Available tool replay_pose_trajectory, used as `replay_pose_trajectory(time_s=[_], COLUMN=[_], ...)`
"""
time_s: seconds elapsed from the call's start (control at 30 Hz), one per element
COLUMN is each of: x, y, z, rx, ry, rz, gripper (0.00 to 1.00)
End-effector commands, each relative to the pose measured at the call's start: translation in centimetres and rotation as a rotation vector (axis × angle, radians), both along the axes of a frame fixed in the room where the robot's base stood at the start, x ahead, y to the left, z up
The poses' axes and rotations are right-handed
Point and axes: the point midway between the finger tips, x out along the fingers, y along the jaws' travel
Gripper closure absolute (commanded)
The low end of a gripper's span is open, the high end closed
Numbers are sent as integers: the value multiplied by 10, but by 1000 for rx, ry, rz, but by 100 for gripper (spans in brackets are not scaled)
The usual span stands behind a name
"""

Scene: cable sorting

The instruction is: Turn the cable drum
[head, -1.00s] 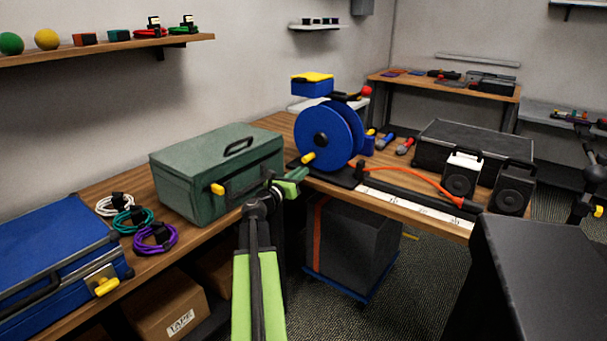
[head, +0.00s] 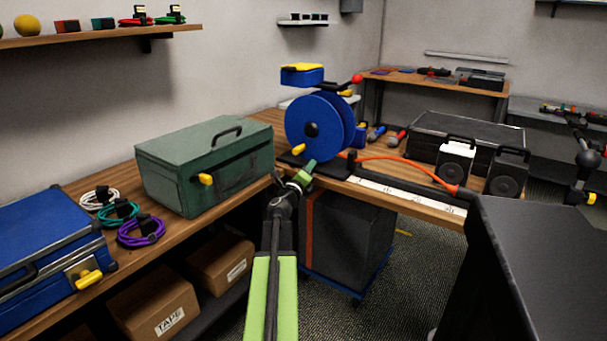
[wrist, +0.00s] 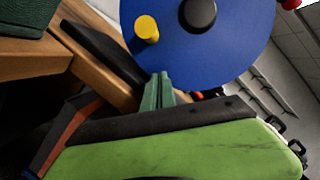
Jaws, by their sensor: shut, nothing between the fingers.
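The blue cable drum (head: 311,124) stands upright on its dark base on the workbench, with a black hub and a yellow crank knob (head: 298,149) at its lower left. An orange cable (head: 411,168) runs from it to the right. My gripper (head: 304,174) is shut and empty, just in front of and below the knob, apart from it in the head view. In the wrist view the drum (wrist: 215,50) fills the top, the yellow knob (wrist: 147,28) is left of the hub, and my closed green fingers (wrist: 158,92) point up below the knob.
A green toolbox (head: 200,160) stands left of the drum. Coiled cables (head: 140,231) and a blue case (head: 45,262) lie further left. A white measuring strip (head: 405,195), small speakers (head: 456,161) and a black case (head: 468,135) are to the right.

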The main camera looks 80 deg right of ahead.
Motion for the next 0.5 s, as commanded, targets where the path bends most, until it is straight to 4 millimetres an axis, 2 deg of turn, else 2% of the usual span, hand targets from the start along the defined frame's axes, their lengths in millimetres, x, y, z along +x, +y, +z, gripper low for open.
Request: replay_pose_trajectory(time_s=[0.03,0.2,0.5], x=[10,27,31], y=[-4,-7,-8], z=[12,23,23], rx=[0,0,-1], ry=[1,1,0], rz=[4,2,1], gripper=[100,100,100])
